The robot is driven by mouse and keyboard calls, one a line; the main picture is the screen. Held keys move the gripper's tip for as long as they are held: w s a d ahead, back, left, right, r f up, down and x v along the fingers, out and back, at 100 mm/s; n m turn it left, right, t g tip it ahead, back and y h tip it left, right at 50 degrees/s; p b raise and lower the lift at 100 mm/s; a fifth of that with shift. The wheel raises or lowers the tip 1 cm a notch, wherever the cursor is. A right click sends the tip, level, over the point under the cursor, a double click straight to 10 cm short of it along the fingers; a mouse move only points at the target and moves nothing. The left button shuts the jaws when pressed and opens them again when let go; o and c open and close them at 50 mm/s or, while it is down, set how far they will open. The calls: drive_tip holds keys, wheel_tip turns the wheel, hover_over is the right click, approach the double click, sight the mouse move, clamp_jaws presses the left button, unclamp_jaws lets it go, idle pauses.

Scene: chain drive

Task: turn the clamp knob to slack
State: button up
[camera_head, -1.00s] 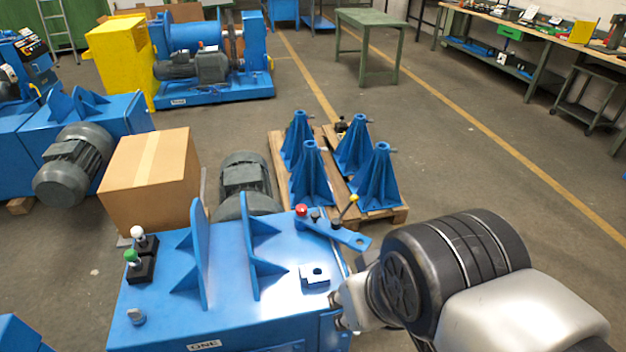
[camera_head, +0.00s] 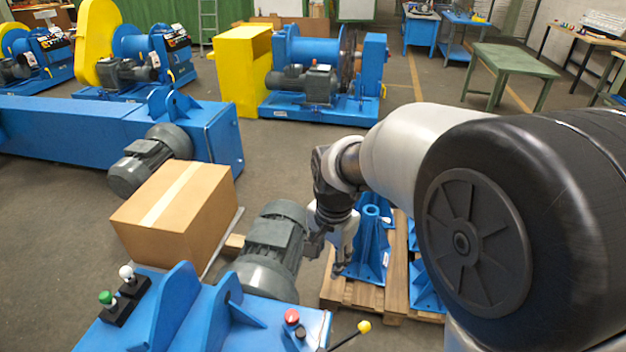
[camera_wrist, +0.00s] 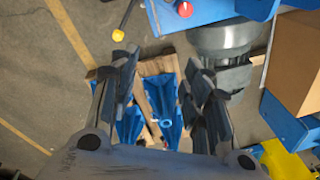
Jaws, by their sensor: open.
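No part that I can clearly tell as the clamp knob shows now. The blue machine (camera_head: 262,318) at the bottom of the head view is cut off by the frame. On it are a red knob (camera_head: 291,316) and a lever with a yellow ball (camera_head: 364,326). Both also show at the top of the wrist view, the red knob (camera_wrist: 184,9) right of the yellow ball (camera_wrist: 118,35). A white knob (camera_head: 127,272) and a green knob (camera_head: 106,297) stand at the machine's left. My gripper (camera_head: 341,268) is open and empty, beyond the machine, over the pallet area.
A grey motor (camera_head: 273,240) and a cardboard box (camera_head: 178,212) lie behind the machine, left of my gripper. Blue stands (camera_head: 372,248) on a wooden pallet (camera_head: 345,293) are close to my gripper. My arm hides much of the right side.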

sight(292, 315)
drive_tip(key=w+a+f+m+g+p, duration=0.2)
drive_tip(key=w+a+f+m, duration=0.1)
drive_tip(key=a+f, duration=0.9)
drive_tip(key=shift+h, duration=0.3)
drive_tip(key=f+b, duration=0.1)
drive_tip(key=f, duration=0.5)
drive_tip(key=d+f+b, duration=0.1)
drive_tip(key=f+b, duration=0.1)
drive_tip(key=f, duration=0.4)
drive_tip(key=d+f+b, duration=0.1)
drive_tip(key=f+b, duration=0.1)
drive_tip(key=f, duration=0.5)
drive_tip(key=shift+w+d+f, duration=0.1)
drive_tip(key=shift+d, duration=0.1)
drive_tip(key=shift+c, duration=0.4)
drive_tip(key=c, duration=0.7)
